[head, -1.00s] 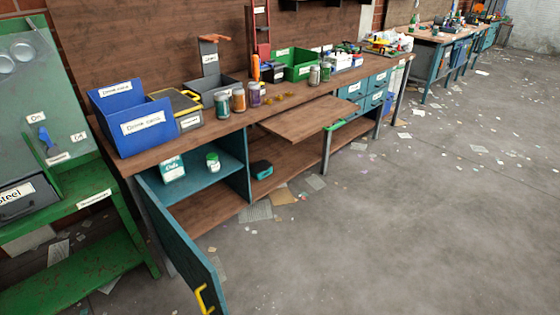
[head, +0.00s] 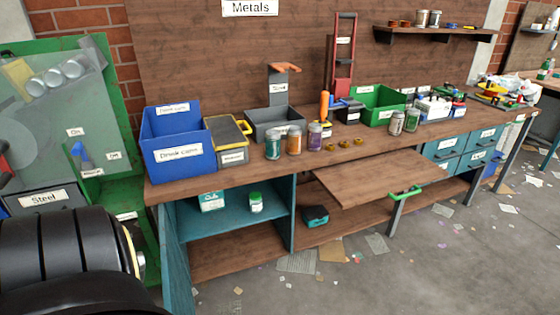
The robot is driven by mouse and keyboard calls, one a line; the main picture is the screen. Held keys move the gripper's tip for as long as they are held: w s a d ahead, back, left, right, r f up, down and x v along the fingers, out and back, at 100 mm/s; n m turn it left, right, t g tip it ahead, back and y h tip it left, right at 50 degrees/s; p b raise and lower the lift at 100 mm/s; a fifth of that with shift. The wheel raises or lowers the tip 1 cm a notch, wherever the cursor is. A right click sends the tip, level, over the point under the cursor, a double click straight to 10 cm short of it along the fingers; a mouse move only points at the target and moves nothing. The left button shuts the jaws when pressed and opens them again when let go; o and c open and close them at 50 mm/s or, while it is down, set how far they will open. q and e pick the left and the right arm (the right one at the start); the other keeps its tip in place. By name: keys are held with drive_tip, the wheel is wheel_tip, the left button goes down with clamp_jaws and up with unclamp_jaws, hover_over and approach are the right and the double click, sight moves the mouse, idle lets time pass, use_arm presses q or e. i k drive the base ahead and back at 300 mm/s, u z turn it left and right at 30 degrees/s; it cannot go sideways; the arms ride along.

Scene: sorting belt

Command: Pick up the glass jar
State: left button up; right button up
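Several jars could be the glass jar, and I cannot tell which one is meant. On the workbench top (head: 229,173) stand a teal-filled jar (head: 273,145), an orange-brown one (head: 294,140) and a purple one (head: 315,137), side by side. Farther right stand a greyish jar (head: 396,123) and a greenish one (head: 412,120). A small jar with a green lid (head: 256,203) stands upright on the shelf of the open teal cabinet. Neither of my grippers is in view. A black link of my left arm fills the lower left corner.
A blue bin (head: 178,153), a grey bin (head: 274,122) and a green bin (head: 377,103) stand on the bench. The open cabinet door (head: 174,255) juts forward. A pulled-out board (head: 375,178) with a green handle sticks out from the bench. A box (head: 212,201) sits near the small jar. Papers litter the floor.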

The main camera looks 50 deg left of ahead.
sight(256, 206)
drive_tip(key=i, duration=1.65)
drive_tip(key=u, duration=3.4)
drive_tip(key=i, duration=1)
drive_tip(key=u, duration=0.05)
